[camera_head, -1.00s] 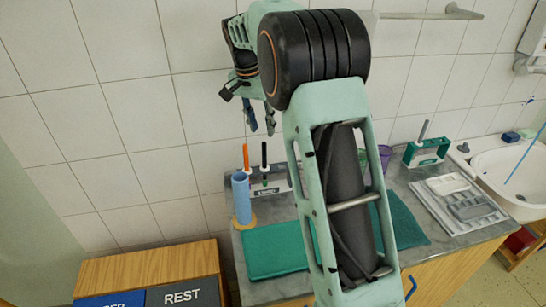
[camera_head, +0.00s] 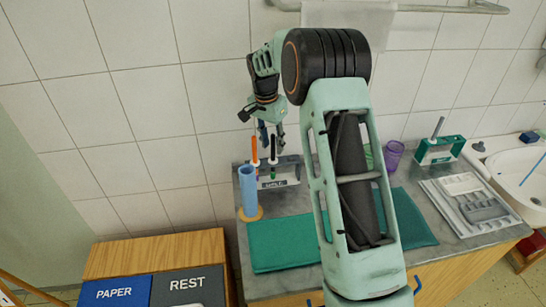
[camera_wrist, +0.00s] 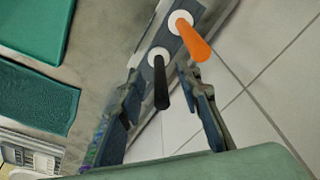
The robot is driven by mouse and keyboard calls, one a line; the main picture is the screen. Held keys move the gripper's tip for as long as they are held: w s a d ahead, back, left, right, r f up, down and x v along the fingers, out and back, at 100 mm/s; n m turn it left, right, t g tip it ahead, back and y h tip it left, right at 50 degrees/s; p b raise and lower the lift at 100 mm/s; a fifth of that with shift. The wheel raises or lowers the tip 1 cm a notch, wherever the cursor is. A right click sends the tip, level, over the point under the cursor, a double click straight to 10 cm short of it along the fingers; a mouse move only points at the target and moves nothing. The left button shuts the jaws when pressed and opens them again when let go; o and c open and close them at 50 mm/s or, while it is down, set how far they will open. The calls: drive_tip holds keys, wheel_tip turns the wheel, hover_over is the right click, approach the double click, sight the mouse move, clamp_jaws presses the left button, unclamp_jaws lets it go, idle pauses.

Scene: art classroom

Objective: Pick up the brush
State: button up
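Two upright handles, one orange (camera_head: 254,150) and one black (camera_head: 274,148), stand in a small grey-white holder (camera_head: 279,181) by the wall on the counter. In the wrist view the orange handle (camera_wrist: 192,40) and black handle (camera_wrist: 161,85) point toward the camera from white round sockets. Their lower ends are hard to make out. My gripper (camera_head: 271,137) hangs just above the holder, fingers down. In the wrist view my gripper (camera_wrist: 160,80) is open, with the black handle between its fingers and the orange one beyond them. I see no clear contact.
A blue cylinder (camera_head: 248,190) stands close left of the holder. Teal mats (camera_head: 285,243) lie in front. A green holder (camera_head: 438,151) with a grey handle, a purple cup (camera_head: 393,156) and a grey tray (camera_head: 470,205) are to the right. The tiled wall is close behind.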

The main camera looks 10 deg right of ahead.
wheel_tip(320, 180, down, 2)
drive_tip(key=shift+w+d, duration=0.15)
clamp_jaws()
drive_tip(key=shift+r, duration=0.1)
wheel_tip(320, 180, up, 10)
drive_tip(key=shift+f+b, duration=0.15)
drive_tip(key=shift+b, duration=0.3)
drive_tip(key=shift+r+p, duration=1.25)
drive_tip(key=shift+r, duration=0.3)
